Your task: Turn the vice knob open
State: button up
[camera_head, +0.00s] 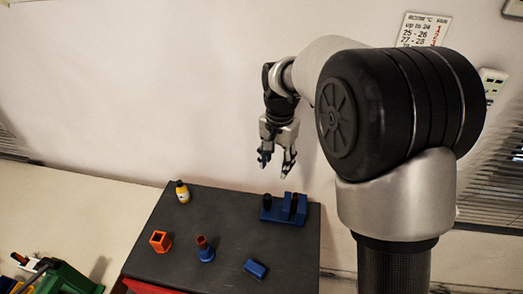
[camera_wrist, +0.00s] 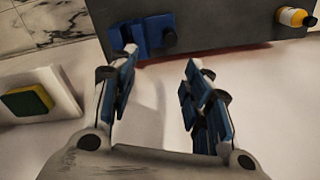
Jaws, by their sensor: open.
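The vice (camera_head: 287,213) is a blue block with upright jaws and a brownish piece between them, at the back right of the dark table. A dark knob (camera_head: 267,201) shows at its left end. In the wrist view the blue vice (camera_wrist: 153,32) is at the table's near edge, with the black knob (camera_wrist: 170,39) on its right side. My gripper (camera_head: 276,164) hangs above and behind the vice, fingers pointing down, open and empty. In the wrist view its blue-padded fingers (camera_wrist: 162,66) are spread apart, and the vice lies beyond the fingertips. Nothing is touched.
The dark table (camera_head: 220,228) also holds a yellow bottle (camera_head: 183,193), an orange square holder (camera_head: 160,241), a blue round-based stand (camera_head: 205,250) and a small blue block (camera_head: 255,269). A white wall (camera_head: 150,80) stands behind. A green-and-yellow sponge (camera_wrist: 27,101) lies on a white block at left.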

aim_at(267, 196)
jog(key=f+b, duration=0.1)
jog(key=f, duration=0.6)
jog(key=w+a+f+b, duration=0.1)
jog(key=f, duration=0.5)
jog(key=w+a+f+b, duration=0.1)
jog(key=f+b, duration=0.1)
jog(key=f, duration=0.5)
jog(key=shift+f, duration=0.35)
jog(key=shift+c, duration=0.5)
grip_shut()
